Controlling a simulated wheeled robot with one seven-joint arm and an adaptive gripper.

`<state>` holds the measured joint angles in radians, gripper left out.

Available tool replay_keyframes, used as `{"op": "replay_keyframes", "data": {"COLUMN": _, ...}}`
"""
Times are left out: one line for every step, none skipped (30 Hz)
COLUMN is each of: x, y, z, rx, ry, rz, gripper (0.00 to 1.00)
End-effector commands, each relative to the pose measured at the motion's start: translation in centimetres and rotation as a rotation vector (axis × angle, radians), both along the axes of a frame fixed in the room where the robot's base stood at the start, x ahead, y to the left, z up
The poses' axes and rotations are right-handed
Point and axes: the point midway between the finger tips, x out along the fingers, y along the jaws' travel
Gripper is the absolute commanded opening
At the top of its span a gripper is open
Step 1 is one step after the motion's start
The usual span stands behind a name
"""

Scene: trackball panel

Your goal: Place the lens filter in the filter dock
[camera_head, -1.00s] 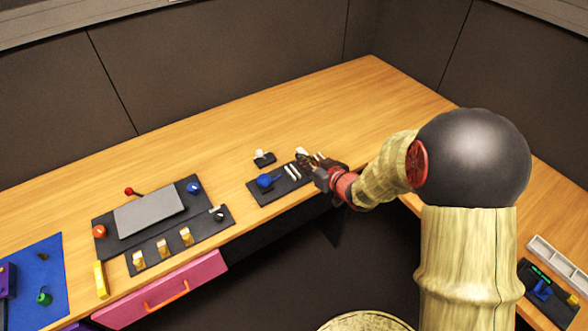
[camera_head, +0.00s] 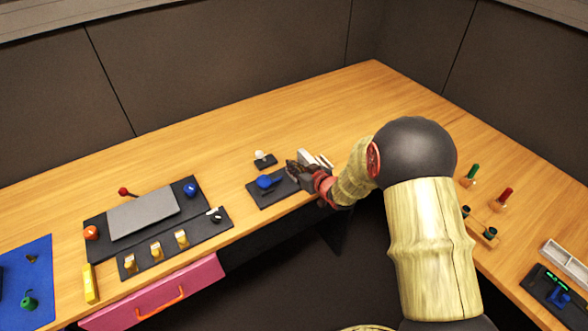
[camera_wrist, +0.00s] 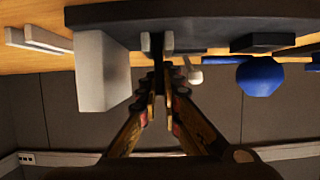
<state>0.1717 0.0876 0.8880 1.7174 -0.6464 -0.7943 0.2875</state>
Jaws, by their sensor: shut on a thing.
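My gripper (camera_head: 294,172) is over the right end of the dark trackball panel (camera_head: 262,195), beside the blue ball (camera_head: 266,182). In the wrist view my gripper (camera_wrist: 158,82) is closed on a thin dark piece (camera_wrist: 157,50), apparently the lens filter, seen edge-on and mostly hidden by the fingers. This piece is between two short pale rails (camera_wrist: 169,42) on the panel, which look like the filter dock. I cannot tell whether it is fully seated. My gripper hides the rails in the head view.
A white block (camera_wrist: 103,70) stands close beside my fingers; it also shows in the head view (camera_head: 305,156). Pale strips (camera_wrist: 38,40) lie beyond it. A white knob on a dark base (camera_head: 264,159) stands behind the panel. The table behind is clear.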

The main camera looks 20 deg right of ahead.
Motion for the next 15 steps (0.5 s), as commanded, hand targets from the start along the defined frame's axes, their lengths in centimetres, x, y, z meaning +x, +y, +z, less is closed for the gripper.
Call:
{"op": "replay_keyframes", "data": {"x": 0.08, "y": -0.02, "z": 0.13, "rx": 0.0, "ry": -0.002, "rz": 0.0, "gripper": 0.0}}
{"op": "replay_keyframes", "data": {"x": 0.08, "y": -0.02, "z": 0.21, "rx": -0.001, "ry": -0.002, "rz": -0.001, "gripper": 0.0}}
{"op": "replay_keyframes", "data": {"x": 0.07, "y": -0.02, "z": 0.25, "rx": 0.0, "ry": -0.002, "rz": 0.0, "gripper": 0.0}}
{"op": "replay_keyframes", "data": {"x": 0.06, "y": -0.02, "z": 0.26, "rx": 0.0, "ry": -0.002, "rz": 0.0, "gripper": 0.0}}
{"op": "replay_keyframes", "data": {"x": 0.06, "y": -0.02, "z": 0.26, "rx": 0.0, "ry": -0.002, "rz": 0.0, "gripper": 0.0}}
{"op": "replay_keyframes", "data": {"x": 0.06, "y": -0.01, "z": 0.23, "rx": 0.0, "ry": -0.002, "rz": 0.0, "gripper": 0.0}}
{"op": "replay_keyframes", "data": {"x": 0.05, "y": -0.01, "z": 0.16, "rx": 0.0, "ry": -0.002, "rz": 0.0, "gripper": 0.0}}
{"op": "replay_keyframes", "data": {"x": 0.05, "y": -0.02, "z": 0.07, "rx": 0.0, "ry": -0.002, "rz": 0.0, "gripper": 0.0}}
{"op": "replay_keyframes", "data": {"x": 0.05, "y": -0.02, "z": -0.08, "rx": 0.0, "ry": -0.002, "rz": 0.0, "gripper": 0.0}}
{"op": "replay_keyframes", "data": {"x": 0.04, "y": -0.02, "z": -0.19, "rx": -0.001, "ry": -0.001, "rz": 0.0, "gripper": 0.0}}
{"op": "replay_keyframes", "data": {"x": 0.04, "y": -0.02, "z": -0.15, "rx": -0.001, "ry": -0.001, "rz": 0.0, "gripper": 0.07}}
{"op": "replay_keyframes", "data": {"x": 0.04, "y": -0.02, "z": -0.11, "rx": -0.001, "ry": -0.001, "rz": 0.0, "gripper": 0.1}}
{"op": "replay_keyframes", "data": {"x": 0.03, "y": -0.02, "z": -0.1, "rx": -0.001, "ry": -0.001, "rz": 0.0, "gripper": 0.11}}
{"op": "replay_keyframes", "data": {"x": 0.03, "y": -0.02, "z": -0.1, "rx": -0.001, "ry": -0.001, "rz": 0.0, "gripper": 0.13}}
{"op": "replay_keyframes", "data": {"x": 0.03, "y": -0.01, "z": -0.09, "rx": -0.001, "ry": -0.001, "rz": 0.0, "gripper": 0.15}}
